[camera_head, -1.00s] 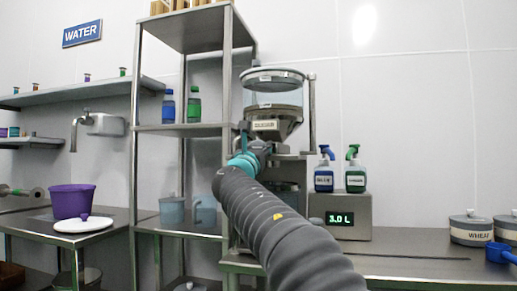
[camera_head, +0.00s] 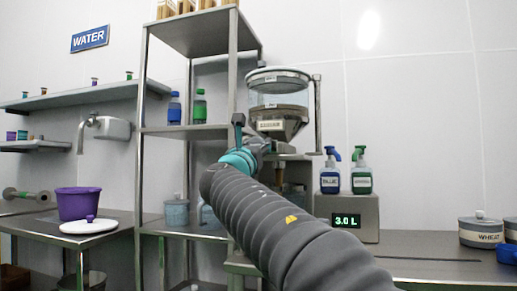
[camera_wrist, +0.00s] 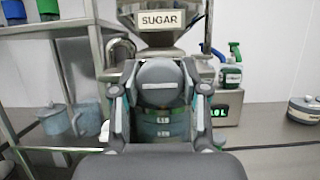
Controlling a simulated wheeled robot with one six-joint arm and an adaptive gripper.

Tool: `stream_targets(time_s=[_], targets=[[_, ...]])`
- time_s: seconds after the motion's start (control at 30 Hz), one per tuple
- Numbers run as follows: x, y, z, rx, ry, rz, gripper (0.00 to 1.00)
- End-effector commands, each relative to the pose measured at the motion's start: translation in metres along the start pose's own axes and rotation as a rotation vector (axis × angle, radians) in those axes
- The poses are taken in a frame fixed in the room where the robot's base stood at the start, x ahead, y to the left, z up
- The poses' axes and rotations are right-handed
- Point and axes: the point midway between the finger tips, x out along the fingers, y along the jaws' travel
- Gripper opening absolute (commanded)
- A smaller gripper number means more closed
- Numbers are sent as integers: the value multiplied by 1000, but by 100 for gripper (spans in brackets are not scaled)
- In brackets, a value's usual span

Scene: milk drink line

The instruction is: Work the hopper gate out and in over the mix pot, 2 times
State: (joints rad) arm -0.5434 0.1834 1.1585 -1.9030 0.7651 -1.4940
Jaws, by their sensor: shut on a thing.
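The hopper (camera_head: 279,108) is a clear-walled bin with a metal funnel, labelled SUGAR in the wrist view (camera_wrist: 160,20). My gripper (camera_head: 262,146) is in front of the funnel's lower end. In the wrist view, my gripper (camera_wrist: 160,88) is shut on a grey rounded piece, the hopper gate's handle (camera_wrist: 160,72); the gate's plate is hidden. A vessel with marked bands, which looks like the mix pot (camera_wrist: 163,130), shows below and behind the handle. In the head view, a brownish strip (camera_head: 279,176) shows under the funnel, and my arm hides the pot.
A metal shelf rack (camera_head: 185,131) stands close on the left. A wheat canister (camera_head: 481,231) is at far right. The counter between is clear.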

Motion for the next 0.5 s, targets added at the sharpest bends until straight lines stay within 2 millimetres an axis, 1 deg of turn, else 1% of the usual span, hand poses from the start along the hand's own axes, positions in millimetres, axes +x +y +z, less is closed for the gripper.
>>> stream_targets(time_s=[0.07,0.1,0.17,0.5], targets=[[-2,1,-1,3,2,0,0],[-2,1,-1,3,2,1,54],[-2,1,-1,3,2,1,68],[-1,-2,-1,0,1,-2,68]])
